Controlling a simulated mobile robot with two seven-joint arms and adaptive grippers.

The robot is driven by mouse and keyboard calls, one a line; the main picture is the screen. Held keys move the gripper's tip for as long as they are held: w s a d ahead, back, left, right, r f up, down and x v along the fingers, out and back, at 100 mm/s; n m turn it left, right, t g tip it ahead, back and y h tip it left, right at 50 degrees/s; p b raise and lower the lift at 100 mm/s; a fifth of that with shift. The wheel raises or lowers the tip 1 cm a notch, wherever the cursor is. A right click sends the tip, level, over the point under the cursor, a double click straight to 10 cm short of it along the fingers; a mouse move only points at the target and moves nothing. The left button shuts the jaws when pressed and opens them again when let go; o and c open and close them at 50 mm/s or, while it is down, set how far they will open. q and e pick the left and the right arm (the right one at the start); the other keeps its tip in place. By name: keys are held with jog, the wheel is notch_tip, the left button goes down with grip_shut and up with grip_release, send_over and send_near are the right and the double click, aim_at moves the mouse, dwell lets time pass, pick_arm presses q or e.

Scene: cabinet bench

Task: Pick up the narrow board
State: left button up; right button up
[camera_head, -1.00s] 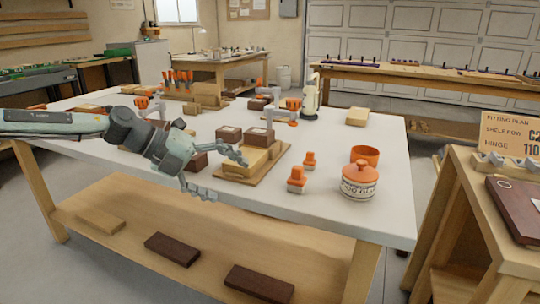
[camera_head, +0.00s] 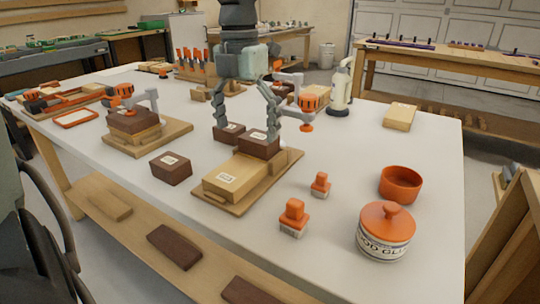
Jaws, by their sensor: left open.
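Several labelled wooden pieces are on the white bench; the labels are too small to read, so I cannot tell which is the narrow board. A long pale board (camera_head: 233,177) lies on a wooden base board (camera_head: 238,203). A dark brown block (camera_head: 260,145) sits at its far end, with another dark block (camera_head: 229,134) to its left. My left gripper (camera_head: 247,124) points down over these dark blocks, its fingers spread wide and nothing visibly held. Whether the fingertips touch the blocks is unclear. My right gripper is not in view.
A loose dark block (camera_head: 171,168) lies left of the base board. Two orange-topped stamps (camera_head: 293,217) (camera_head: 320,185), an orange bowl (camera_head: 400,184) and a lidded jar (camera_head: 385,232) stand to the right. A clamp (camera_head: 311,103) and a white bottle (camera_head: 341,90) stand behind.

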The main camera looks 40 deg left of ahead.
aim_at(244, 164)
pick_arm(q)
jog(key=shift+w+a+r, duration=0.1)
jog(key=shift+w, duration=0.05)
jog(key=shift+f, duration=0.3)
jog(key=f, duration=0.3)
jog(key=s+f, duration=0.1)
jog(key=f, duration=0.2)
jog(key=shift+s+f, duration=0.15)
jog(key=shift+s, duration=0.05)
jog(key=shift+f, duration=0.25)
jog(key=shift+c, duration=0.5)
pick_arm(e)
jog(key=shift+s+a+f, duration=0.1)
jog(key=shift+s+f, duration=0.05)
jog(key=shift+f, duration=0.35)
pick_arm(q)
jog(key=shift+w, duration=0.1)
jog(key=c, duration=1.2)
jog(key=shift+c, duration=0.5)
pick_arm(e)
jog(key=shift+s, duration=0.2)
